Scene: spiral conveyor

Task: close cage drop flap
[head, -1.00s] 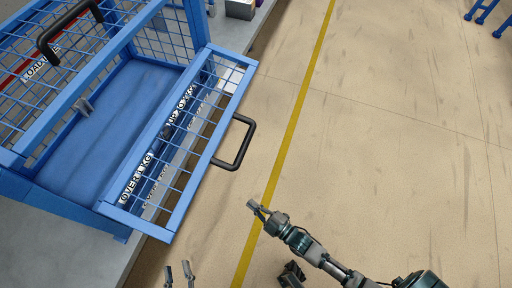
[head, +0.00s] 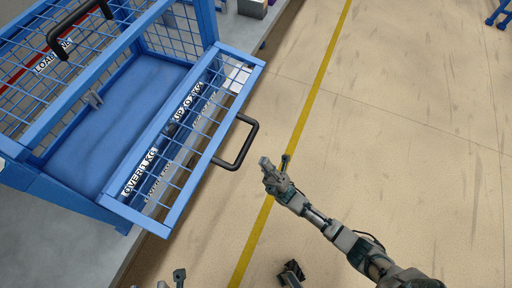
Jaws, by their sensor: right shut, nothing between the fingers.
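The blue cage (head: 205,22) stands at the left. Its drop flap (head: 150,222), a blue frame with wire mesh, is folded down and juts out to the right of the cage opening. A black handle (head: 252,145) sits on the flap's outer edge. My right gripper (head: 274,161) is shut and empty, just right of the handle and apart from it in the picture. My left gripper (head: 171,279) shows only by its fingertips at the bottom edge, spread apart with nothing seen between them, below the flap's near corner.
The cage has a blue floor panel (head: 120,105) and another black handle (head: 62,38) on its upper panel. Labels such as OVER 1 KG (head: 140,172) show through the flap's mesh. A yellow line (head: 310,95) runs along the open floor at right.

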